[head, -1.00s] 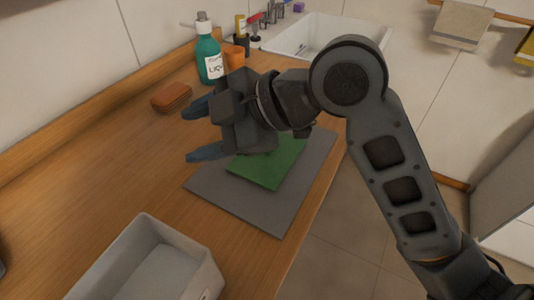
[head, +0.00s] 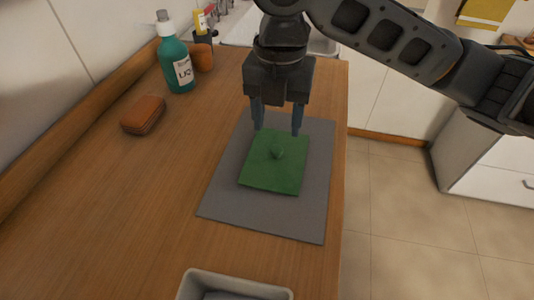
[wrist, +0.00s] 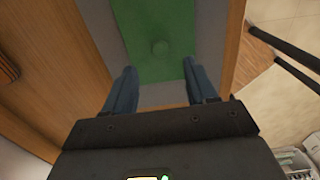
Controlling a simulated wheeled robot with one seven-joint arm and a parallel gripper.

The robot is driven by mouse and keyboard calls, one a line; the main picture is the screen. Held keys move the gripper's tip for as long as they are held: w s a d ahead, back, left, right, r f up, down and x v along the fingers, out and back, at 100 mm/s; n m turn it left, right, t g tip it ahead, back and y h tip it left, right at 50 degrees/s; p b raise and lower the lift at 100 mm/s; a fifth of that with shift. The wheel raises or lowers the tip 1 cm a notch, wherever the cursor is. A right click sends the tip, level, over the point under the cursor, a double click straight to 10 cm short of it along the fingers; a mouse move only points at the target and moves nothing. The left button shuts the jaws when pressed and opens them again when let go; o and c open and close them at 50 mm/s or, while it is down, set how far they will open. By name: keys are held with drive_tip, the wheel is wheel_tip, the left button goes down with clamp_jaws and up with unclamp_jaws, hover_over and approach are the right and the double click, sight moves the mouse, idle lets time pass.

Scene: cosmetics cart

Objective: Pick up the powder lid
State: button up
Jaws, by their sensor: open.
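The powder lid appears to be the flat green square (head: 274,170) with a small round knob on top. It lies on a grey mat (head: 225,195) on the wooden counter. My gripper (head: 277,118) is open and empty, pointing down over the far edge of the green lid. The knob is in front of the fingertips and not between them. In the wrist view the green lid (wrist: 150,35) shows its knob beyond the two open fingers (wrist: 161,85). Whether a container sits under the lid is hidden.
A teal liquid bottle (head: 177,65) and a brown sponge-like block (head: 143,115) stand at the left. An orange cup (head: 202,58) is behind. A pale bin (head: 235,285) sits at the near edge. The counter's left middle is clear.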

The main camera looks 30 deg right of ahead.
sight(277, 149)
wheel_tip(277, 149, down, 6)
drive_tip(key=shift+f+p, duration=0.25)
drive_tip(key=shift+p, duration=0.05)
drive_tip(key=shift+c, duration=0.4)
clamp_jaws()
